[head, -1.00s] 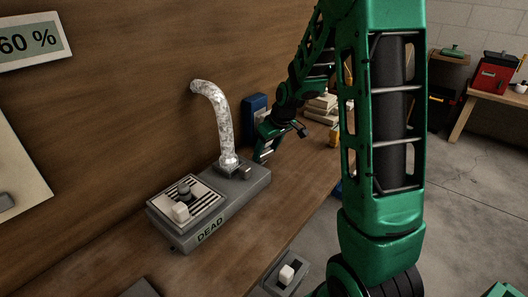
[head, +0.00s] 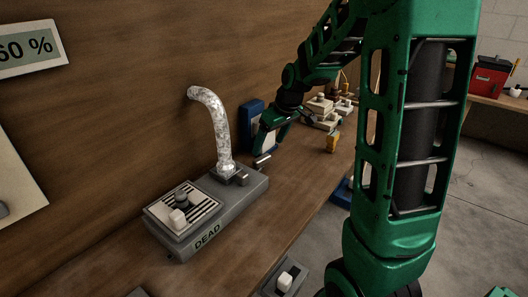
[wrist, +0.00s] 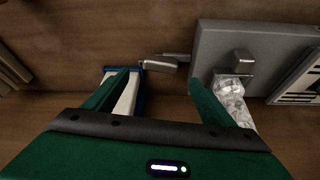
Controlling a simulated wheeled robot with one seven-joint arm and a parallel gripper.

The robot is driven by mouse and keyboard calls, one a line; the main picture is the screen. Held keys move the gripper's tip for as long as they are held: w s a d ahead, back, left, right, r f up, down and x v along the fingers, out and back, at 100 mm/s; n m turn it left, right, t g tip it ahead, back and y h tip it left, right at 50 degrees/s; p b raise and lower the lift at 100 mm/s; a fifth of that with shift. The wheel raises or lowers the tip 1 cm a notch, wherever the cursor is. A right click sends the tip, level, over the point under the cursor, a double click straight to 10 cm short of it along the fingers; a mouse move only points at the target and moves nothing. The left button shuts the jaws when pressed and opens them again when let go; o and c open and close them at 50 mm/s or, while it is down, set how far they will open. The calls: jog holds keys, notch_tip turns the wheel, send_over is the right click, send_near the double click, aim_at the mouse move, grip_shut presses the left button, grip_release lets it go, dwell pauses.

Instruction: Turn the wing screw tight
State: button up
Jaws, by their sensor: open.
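The wing screw is a small grey metal wing (head: 262,159) on a short shaft at the far right end of the grey heater unit (head: 232,213) marked DEAD. In the wrist view the wing (wrist: 160,64) lies ahead of the fingertips, roughly in line with the gap between them, its shaft running right to the unit (wrist: 212,50). My gripper (wrist: 160,92) is open and empty, its two green fingers apart. In the head view my gripper (head: 266,136) hangs just above the screw, and its fingertips are partly hard to make out.
A silver duct (head: 212,125) rises from the unit to the wall and appears beside the right finger (wrist: 233,100). A grey block (head: 242,179) sits at its foot. A blue-framed panel (head: 250,113) stands behind my gripper.

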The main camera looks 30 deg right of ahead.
jog(key=v, duration=0.2)
jog(key=shift+s+r, duration=0.15)
jog(key=shift+r, duration=0.2)
jog(key=s+m+g, duration=0.4)
jog(key=s+m, duration=0.5)
jog(key=s, duration=2.4)
jog(key=shift+f+h, duration=0.3)
jog(key=shift+h, duration=0.1)
jog(key=shift+w, duration=0.1)
